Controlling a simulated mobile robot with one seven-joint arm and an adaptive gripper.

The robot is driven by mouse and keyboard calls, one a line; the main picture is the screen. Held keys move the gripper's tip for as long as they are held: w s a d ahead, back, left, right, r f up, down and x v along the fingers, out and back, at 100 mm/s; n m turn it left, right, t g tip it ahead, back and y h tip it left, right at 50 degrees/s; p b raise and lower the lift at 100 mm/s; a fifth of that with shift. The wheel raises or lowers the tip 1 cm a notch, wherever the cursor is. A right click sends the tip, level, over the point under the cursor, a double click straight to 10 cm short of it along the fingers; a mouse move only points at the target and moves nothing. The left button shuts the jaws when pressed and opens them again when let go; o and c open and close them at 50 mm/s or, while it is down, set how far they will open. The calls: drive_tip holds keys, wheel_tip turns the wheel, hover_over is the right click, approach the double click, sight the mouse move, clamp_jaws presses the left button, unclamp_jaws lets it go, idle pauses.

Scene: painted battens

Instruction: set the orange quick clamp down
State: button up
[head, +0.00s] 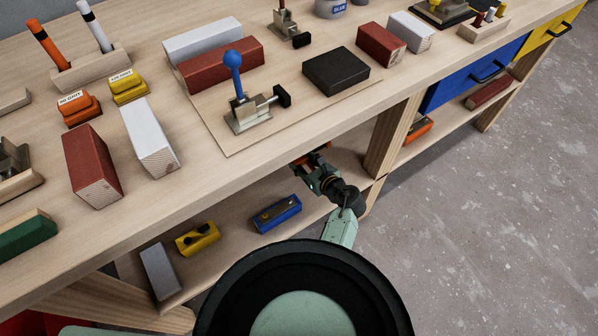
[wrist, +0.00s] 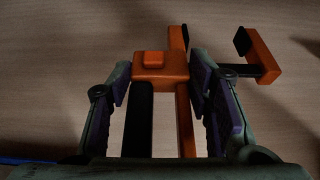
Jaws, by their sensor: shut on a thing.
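The orange quick clamp (wrist: 158,66) sits between the two fingers of my gripper (wrist: 161,82) in the wrist view. Its orange bar and black handle run back toward the palm, and an orange jaw with black pads extends to the right. Pale wood lies behind it; I cannot tell whether the clamp touches it. In the head view my gripper (head: 316,172) is low, under the front edge of the benchtop, at the lower shelf. Only a bit of the clamp's orange (head: 314,157) shows there; the benchtop hides the rest.
A wooden post (head: 390,140) stands close on the right. The benchtop (head: 205,200) overhangs the shelf.

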sight(303, 170)
drive_tip(key=shift+f, duration=2.25)
drive_tip(key=shift+f+b, duration=0.2)
drive_tip(key=shift+b, duration=0.1)
drive_tip(key=o, duration=1.5)
drive_tip(key=shift+r+p, duration=0.3)
drive_tip(key=b+v, duration=0.1)
drive_tip(key=v, duration=0.9)
drive_tip(key=shift+s+d+f, duration=0.15)
drive_tip(key=shift+s, duration=0.1)
drive_tip(key=shift+s+d+r, duration=0.3)
drive_tip(key=shift+s+d, duration=0.05)
drive_tip(key=shift+s, duration=0.2)
